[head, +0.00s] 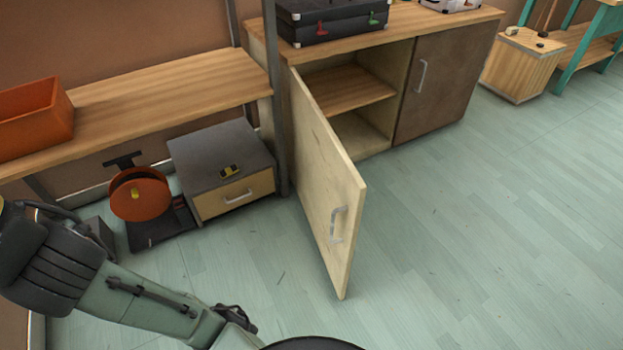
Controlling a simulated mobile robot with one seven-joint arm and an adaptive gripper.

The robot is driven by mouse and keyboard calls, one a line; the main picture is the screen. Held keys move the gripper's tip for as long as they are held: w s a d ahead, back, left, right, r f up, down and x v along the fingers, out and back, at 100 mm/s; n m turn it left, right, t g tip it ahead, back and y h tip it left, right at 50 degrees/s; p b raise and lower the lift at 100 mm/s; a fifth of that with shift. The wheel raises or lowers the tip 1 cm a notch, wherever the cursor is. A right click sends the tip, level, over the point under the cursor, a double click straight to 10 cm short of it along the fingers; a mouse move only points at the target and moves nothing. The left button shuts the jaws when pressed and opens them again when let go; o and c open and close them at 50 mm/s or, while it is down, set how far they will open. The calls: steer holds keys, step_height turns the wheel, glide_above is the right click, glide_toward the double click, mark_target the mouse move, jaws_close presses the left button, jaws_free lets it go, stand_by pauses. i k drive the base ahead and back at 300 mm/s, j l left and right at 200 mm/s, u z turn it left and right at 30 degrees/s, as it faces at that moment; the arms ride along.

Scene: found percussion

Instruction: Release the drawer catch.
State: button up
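A small grey drawer unit (215,150) stands on the floor at the left, beneath the wooden bench. Its wooden drawer front (215,204) carries a pale bar handle (238,197), and the drawer looks shut. A small yellow and black object (230,171) is on top of the unit near its front edge; I cannot tell whether it is the catch. No other catch can be made out. My arm crosses the lower left, short of the drawer unit in the picture. My gripper is not visible.
An open cabinet door (325,180) juts out right of the drawer unit. An orange reel (140,195) on a dark base stands left of it. An orange bin (30,118) sits on the bench (170,88). The floor (480,230) at the right is clear.

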mark_target(228, 171)
steer(key=i+j, duration=0.45)
steer(key=i, duration=0.15)
steer(key=i+j+z, duration=0.15)
steer(key=i+j, duration=0.3)
steer(key=i, duration=0.15)
